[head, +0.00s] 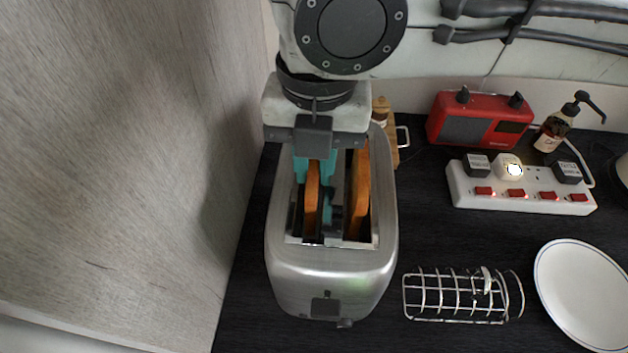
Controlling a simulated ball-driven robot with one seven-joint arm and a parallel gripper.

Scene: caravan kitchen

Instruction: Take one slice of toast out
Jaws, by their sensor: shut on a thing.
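A silver toaster (332,272) stands on the dark worktop with two slots open at the top. One slice of toast (312,196) is in the left slot and another slice (360,190) is in the right slot. My gripper (317,205) points down over the toaster with its teal and dark fingers in the left slot. It is shut on the left slice, with one finger on each side of it. The lower parts of the fingers and slices are hidden in the slots.
A wire toast rack (455,297) stands right of the toaster, with a white plate (590,290) beyond it. A power strip (520,190), red radio (480,118) and pump bottle (562,125) are at the back right. A wooden panel (120,150) rises close on the left.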

